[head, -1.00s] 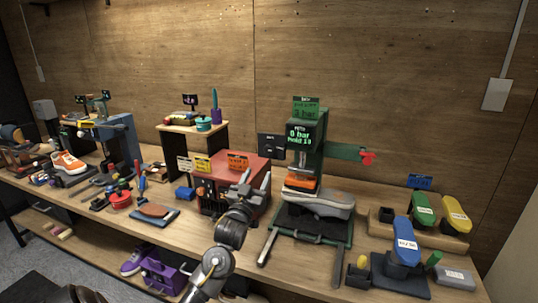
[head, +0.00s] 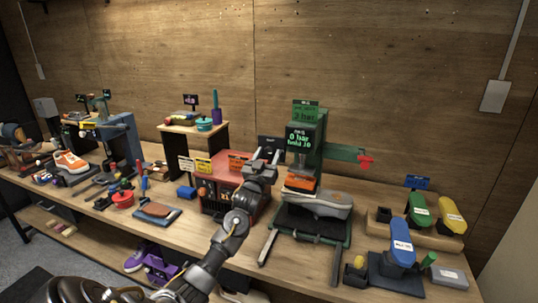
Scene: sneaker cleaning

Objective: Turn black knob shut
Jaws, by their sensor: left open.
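My left gripper (head: 267,156) is open, its two fingers apart and pointing away. It is above the right end of the red box (head: 228,168), just left of the green press (head: 309,152). No black knob can be made out for certain; it may be hidden by the gripper or too small to tell. The press has a dark display with green text reading 0 bar and a red handle (head: 366,162) on its right arm. A grey shoe (head: 325,206) lies under its orange-and-black pad. My right gripper is not in view.
Blue, green and yellow shoe-shaped pieces (head: 452,215) stand at the right. A small wooden stand (head: 193,131) is behind and left of the red box. Brushes and a red pot (head: 122,200) lie to the left. A small black panel (head: 269,143) is behind the gripper.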

